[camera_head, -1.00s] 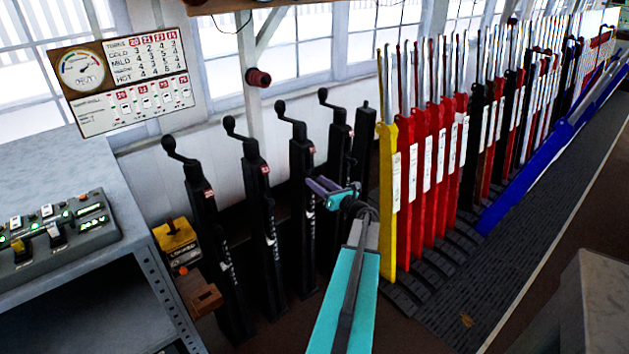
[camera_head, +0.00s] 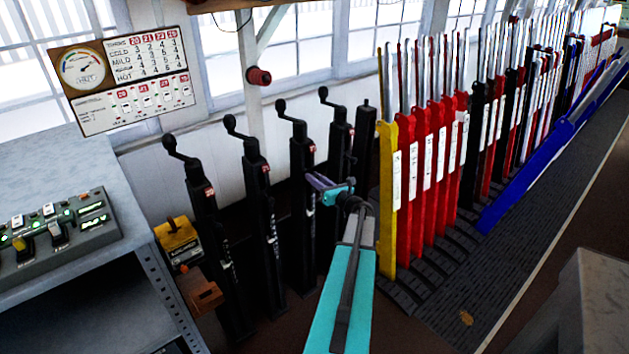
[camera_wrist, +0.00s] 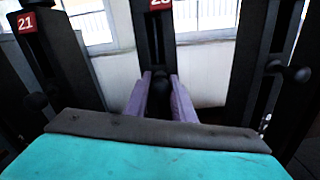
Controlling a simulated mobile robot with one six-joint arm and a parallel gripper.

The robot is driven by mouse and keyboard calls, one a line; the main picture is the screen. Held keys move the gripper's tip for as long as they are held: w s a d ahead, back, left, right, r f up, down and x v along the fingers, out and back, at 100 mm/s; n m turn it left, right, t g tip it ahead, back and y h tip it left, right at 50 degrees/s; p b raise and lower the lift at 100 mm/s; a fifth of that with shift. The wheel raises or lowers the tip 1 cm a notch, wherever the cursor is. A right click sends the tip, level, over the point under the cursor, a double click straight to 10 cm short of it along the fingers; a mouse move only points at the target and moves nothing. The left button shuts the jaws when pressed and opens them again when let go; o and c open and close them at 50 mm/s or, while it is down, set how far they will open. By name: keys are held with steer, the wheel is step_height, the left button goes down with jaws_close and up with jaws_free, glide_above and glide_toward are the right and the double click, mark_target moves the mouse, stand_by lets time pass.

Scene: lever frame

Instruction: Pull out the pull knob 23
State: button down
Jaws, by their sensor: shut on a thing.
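The black post (camera_head: 302,165) with a red number plate is third from the left in the head view. Its number is too small to read there. In the wrist view the middle post (camera_wrist: 150,40) has a red plate starting with 2, its second digit cut off by the top edge. My gripper (camera_head: 318,183) is at the front of this post, just below its plate. In the wrist view its purple fingers stand on both sides of a dark round knob (camera_wrist: 160,80) and are shut on it. The knob is partly hidden between the fingers and poorly lit.
Similar black posts stand close on both sides, one marked 21 (camera_wrist: 40,50) in the wrist view. A yellow lever (camera_head: 388,190) and several red levers (camera_head: 432,175) stand to the right. A grey cabinet (camera_head: 130,225) with a switch panel is at the left.

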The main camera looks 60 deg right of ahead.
steer(key=shift+b+v, duration=0.3)
steer(key=shift+v, duration=0.95)
steer(key=shift+f, duration=0.1)
steer(key=c, duration=1.5)
jaws_free()
steer(key=shift+s+a, duration=0.1)
steer(key=shift+s, duration=0.1)
steer(key=b+v, duration=0.2)
steer(key=v, duration=1.1)
steer(key=shift+s+a, duration=0.15)
steer(key=shift+s, duration=0.05)
steer(key=shift+s, duration=0.1)
